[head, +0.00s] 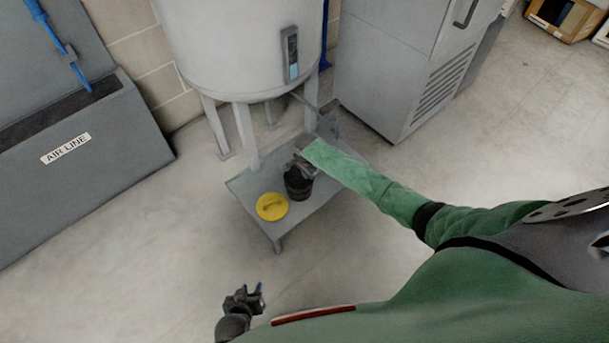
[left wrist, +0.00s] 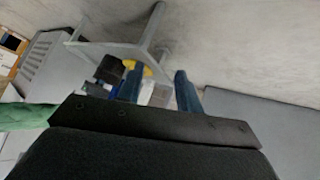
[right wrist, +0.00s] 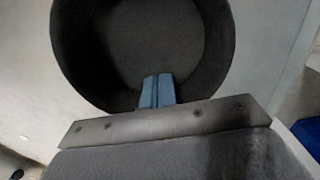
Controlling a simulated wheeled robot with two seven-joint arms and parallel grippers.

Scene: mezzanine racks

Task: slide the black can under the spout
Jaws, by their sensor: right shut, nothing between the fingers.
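The black can (head: 298,186) stands upright and open-topped on a low grey stand (head: 318,196). It fills much of the right wrist view (right wrist: 65,50), and its inside looks empty. My right gripper (head: 302,165) is at the can's far side in the head view. Its blue fingers (right wrist: 157,90) are shut together and overlap the can's near rim; I cannot tell whether they touch it. A thin grey pipe (head: 304,101), seemingly the spout, juts low from the tank, beyond the can. My left gripper (head: 246,292) is open and empty, away from the stand; its fingers (left wrist: 158,88) are apart.
A yellow lid (head: 272,206) lies on the stand just left of the can. The big pale tank (head: 235,45) stands on legs behind. A grey cabinet (head: 395,70) is at the right, and a grey AIR LINE unit (head: 85,175) at the left. The near floor is clear.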

